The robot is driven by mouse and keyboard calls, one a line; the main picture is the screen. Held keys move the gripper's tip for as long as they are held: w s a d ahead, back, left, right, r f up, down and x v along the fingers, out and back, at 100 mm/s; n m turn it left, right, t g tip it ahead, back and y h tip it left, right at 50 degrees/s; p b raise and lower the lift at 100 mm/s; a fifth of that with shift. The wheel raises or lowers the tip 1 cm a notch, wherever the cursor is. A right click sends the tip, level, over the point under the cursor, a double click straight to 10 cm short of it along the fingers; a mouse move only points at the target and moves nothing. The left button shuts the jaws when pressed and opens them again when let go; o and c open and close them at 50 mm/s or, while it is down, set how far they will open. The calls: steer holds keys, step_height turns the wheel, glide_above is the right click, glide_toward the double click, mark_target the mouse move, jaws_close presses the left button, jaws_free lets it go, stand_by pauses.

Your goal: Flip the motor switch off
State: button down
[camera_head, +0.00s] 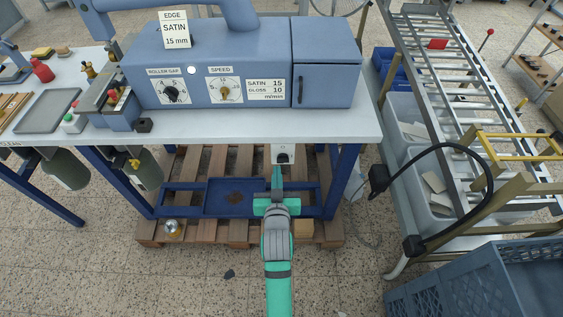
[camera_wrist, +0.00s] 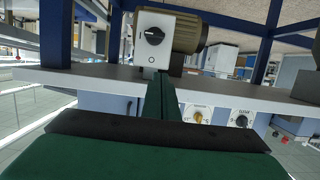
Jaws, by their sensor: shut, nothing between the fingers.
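The motor switch is a pale grey box (camera_head: 283,154) under the front edge of the machine table. It has a dark rotary knob (camera_wrist: 154,36), seen clearly in the wrist view, where the knob's bar lies nearly level. A small round mark shows below the knob there. My gripper (camera_head: 277,171) is shut and empty, just below the box in the head view. In the wrist view the closed fingers (camera_wrist: 161,78) end close to the box's lower edge, to the right of the knob. I cannot tell whether they touch the box.
The blue machine (camera_head: 210,60) stands on the table (camera_head: 330,122), with a roller gap dial (camera_head: 172,92) and a speed dial (camera_head: 225,90). A motor (camera_wrist: 188,32) adjoins the switch box. A wooden pallet (camera_head: 190,165) lies below. A rack (camera_head: 470,90) and a blue crate (camera_head: 480,285) stand right.

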glide_toward(279, 154)
steer(key=w+r, duration=0.2)
steer(key=w, duration=0.1)
steer(key=w+r, duration=0.1)
steer(key=shift+w+a, duration=0.1)
steer(key=shift+w, duration=0.2)
steer(key=f, duration=0.3)
steer(key=shift+w, duration=0.4)
steer(key=shift+s+d+f, duration=0.1)
steer(key=shift+d+f, duration=0.15)
steer(key=shift+d, duration=0.05)
steer(key=shift+f, duration=0.2)
steer(key=shift+s+a+f, duration=0.1)
steer(key=shift+a, duration=0.4)
steer(key=shift+d, duration=0.3)
